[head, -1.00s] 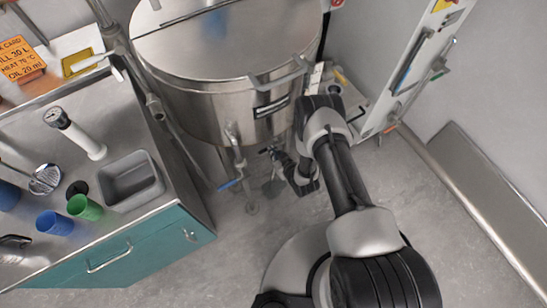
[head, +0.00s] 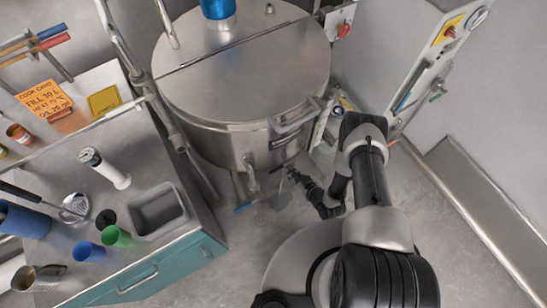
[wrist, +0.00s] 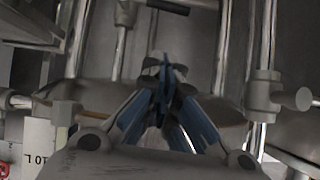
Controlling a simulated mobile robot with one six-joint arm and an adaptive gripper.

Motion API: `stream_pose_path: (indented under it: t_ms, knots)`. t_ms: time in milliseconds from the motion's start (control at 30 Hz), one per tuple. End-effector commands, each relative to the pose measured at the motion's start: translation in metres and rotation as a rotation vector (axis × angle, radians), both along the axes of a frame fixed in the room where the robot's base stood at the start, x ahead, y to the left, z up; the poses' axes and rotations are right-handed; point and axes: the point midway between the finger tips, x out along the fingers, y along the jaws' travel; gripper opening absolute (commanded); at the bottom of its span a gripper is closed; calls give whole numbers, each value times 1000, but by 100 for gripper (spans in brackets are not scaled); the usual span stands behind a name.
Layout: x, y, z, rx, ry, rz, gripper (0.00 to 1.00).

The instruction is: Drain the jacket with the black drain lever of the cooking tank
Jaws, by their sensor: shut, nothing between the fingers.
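The steel cooking tank (head: 245,130) stands at the top middle of the head view. A pipe with a blue lever (head: 243,208) hangs below its front. My gripper (head: 292,175) is low beside the tank's lower right front. In the wrist view its blue-padded fingers (wrist: 163,75) are shut together and empty. A dark bar (wrist: 168,7), which may be the black drain lever, crosses the top of the wrist view beyond the fingertips, apart from them. I cannot make out the black lever for certain in the head view, where the gripper is close to that spot.
A steel-topped teal cabinet (head: 190,245) with a grey bin (head: 158,209) and cups stands at the left. A wall panel (head: 425,70) is at the right. Steel pipes (wrist: 262,95) flank the fingers in the wrist view. Floor is clear between cabinet and base.

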Motion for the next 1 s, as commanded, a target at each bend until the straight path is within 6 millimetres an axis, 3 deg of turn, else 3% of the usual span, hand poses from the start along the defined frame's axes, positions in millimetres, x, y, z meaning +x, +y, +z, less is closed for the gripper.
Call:
stream_pose_path:
  t_ms: [500, 700, 1000]
  knots:
    - [65, 49, -59, -1, -4, 4, 0]
    - [68, 53, -86, -1, 0, 1, 0]
    - [70, 55, -95, 0, 0, -1, 0]
